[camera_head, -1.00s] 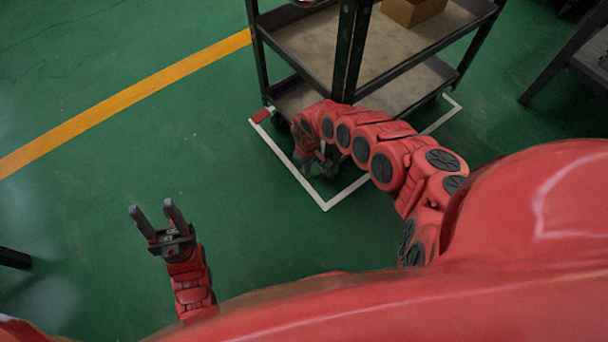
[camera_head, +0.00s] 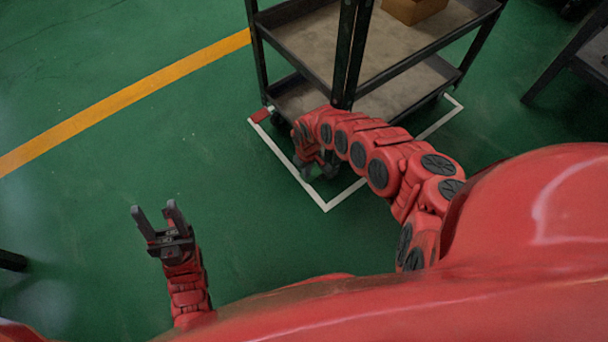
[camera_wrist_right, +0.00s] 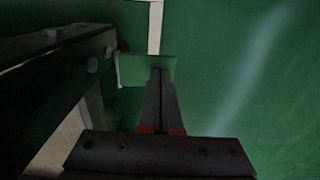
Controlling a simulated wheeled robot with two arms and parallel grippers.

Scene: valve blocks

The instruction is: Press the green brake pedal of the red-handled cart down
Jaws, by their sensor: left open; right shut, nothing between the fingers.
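The cart (camera_head: 325,51) is a dark-framed trolley with two shelves at the top of the head view; no red handle shows. A green pedal (camera_wrist_right: 132,70), a flat plate, sits beside the dark cart frame in the right wrist view. My right gripper (camera_wrist_right: 161,71) is shut and empty, its fingertips overlapping the pedal's right part in that view; whether they touch it I cannot tell. In the head view the right gripper (camera_head: 306,174) is low by the cart's near corner, and the pedal is hidden there. My left gripper (camera_head: 155,207) is open and empty over bare floor.
A small red plate (camera_head: 260,115) shows at the cart's left corner. A white floor outline (camera_head: 295,174) surrounds the cart. A cardboard box (camera_head: 414,10) stands on the upper shelf. Another dark table (camera_head: 575,60) is at the right.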

